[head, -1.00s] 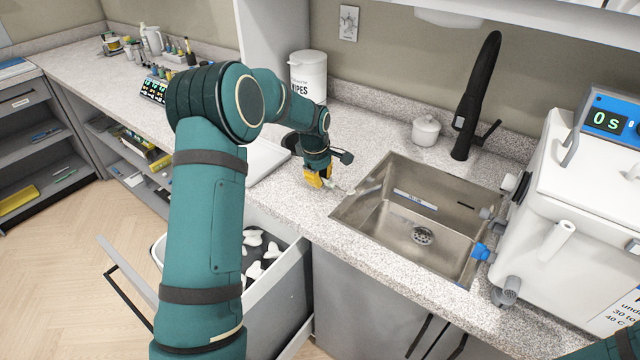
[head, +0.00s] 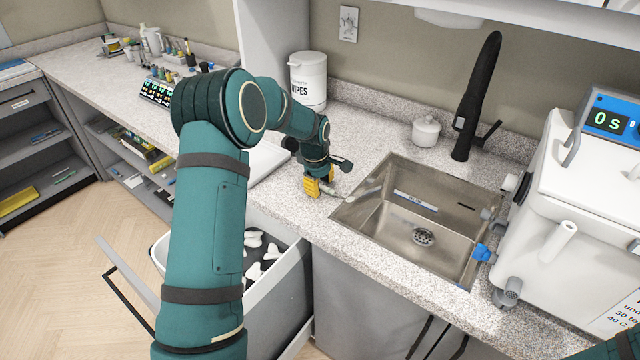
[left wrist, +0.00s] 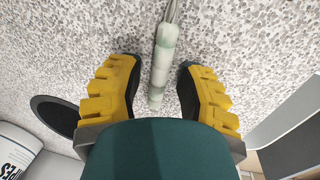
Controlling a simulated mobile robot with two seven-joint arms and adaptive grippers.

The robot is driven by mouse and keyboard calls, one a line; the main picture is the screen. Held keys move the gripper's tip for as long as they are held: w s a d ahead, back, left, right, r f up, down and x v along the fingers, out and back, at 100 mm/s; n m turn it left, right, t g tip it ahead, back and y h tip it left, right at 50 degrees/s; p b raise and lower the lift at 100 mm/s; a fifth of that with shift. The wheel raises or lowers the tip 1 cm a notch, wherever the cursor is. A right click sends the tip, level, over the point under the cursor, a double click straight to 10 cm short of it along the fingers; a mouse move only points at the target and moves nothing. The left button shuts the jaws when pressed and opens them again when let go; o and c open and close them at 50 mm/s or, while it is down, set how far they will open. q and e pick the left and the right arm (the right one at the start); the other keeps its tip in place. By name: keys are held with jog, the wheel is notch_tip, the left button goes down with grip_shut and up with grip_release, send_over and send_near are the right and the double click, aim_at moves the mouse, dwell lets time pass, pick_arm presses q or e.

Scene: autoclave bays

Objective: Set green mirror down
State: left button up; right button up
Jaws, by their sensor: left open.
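The green mirror shows in the left wrist view as a pale green and white handle (left wrist: 163,62) with a thin metal shaft running up out of the picture. Its head is out of that view. In the head view, a small pale part of the mirror (head: 336,191) shows beside the yellow fingers, over the counter left of the sink. My left gripper (head: 318,187) is low over the counter. In the left wrist view, its open fingers (left wrist: 160,82) stand on either side of the handle, with a clear gap on the left. My right gripper is out of view.
The steel sink (head: 385,235) lies just right, with a black faucet behind. A white wipes tub (head: 309,80) stands behind the arm. An open drawer (head: 285,285) with white pieces is below. A white machine (head: 580,190) stands right.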

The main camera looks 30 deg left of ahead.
pick_arm(q)
notch_tip(320, 180, up, 12)
jog(key=s+p, duration=0.1)
jog(key=s, duration=0.1)
jog(key=shift+a, duration=0.1)
dwell(0.6)
